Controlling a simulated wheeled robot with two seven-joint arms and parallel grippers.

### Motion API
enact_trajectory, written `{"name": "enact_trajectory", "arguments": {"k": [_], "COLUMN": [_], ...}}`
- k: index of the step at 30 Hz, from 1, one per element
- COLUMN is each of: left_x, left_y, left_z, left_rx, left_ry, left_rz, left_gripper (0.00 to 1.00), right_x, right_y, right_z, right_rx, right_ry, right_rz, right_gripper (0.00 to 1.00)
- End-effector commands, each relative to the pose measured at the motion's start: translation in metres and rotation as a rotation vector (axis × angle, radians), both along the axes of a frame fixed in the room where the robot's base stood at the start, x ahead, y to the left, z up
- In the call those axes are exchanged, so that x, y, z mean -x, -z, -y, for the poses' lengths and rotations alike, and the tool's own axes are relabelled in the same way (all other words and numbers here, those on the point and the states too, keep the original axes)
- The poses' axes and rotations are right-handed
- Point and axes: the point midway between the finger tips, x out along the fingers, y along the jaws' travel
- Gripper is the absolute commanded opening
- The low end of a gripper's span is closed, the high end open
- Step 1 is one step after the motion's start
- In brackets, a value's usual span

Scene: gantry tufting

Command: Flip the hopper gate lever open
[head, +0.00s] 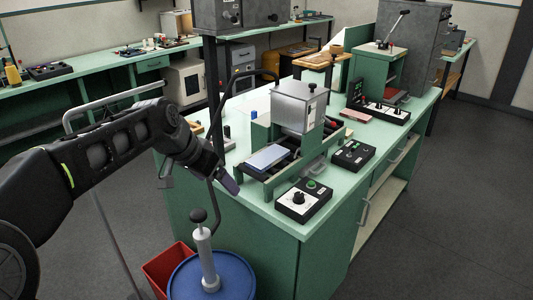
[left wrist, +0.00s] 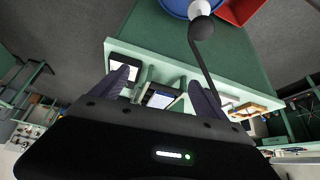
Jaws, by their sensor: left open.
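A silver metal box (head: 300,107), which looks like the hopper, stands over a small green-framed machine on the bench. It has a small dark knob on top and a red knob (head: 333,124) at its right side. I cannot tell which part is the gate lever. A dark lever with a ball end (head: 399,24) stands on a green stand farther back. My left gripper (head: 228,181) is open and empty, in front of the bench's left corner, apart from the machine. In the left wrist view its two fingers (left wrist: 160,80) are spread, with the bench beyond. My right gripper is not in view.
A grey pump (head: 206,260) with a black ball top stands on a blue drum (head: 240,284) close below my left gripper, beside a red bin (head: 163,268). A black hose rises from it past the bench corner. Control boxes (head: 303,201) sit at the bench's front edge.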

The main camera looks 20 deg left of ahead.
Motion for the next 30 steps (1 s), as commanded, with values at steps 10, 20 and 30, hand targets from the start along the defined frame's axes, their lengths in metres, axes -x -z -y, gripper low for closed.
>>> {"name": "enact_trajectory", "arguments": {"k": [10,20,30], "left_x": [-0.054,0.000,0.199], "left_y": [0.098,0.323,0.458], "left_z": [0.051,0.185,0.293], "left_rx": [0.096,0.275,0.358], "left_ry": [-0.103,-0.200,-0.204], "left_rz": [0.056,-0.114,-0.486], "left_gripper": [0.85,0.85,0.85], "right_x": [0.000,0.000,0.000], "right_y": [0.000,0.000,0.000], "right_z": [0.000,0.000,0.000], "right_rx": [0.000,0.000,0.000], "right_ry": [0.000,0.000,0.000], "right_rz": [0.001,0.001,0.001], "right_gripper": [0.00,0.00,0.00]}}
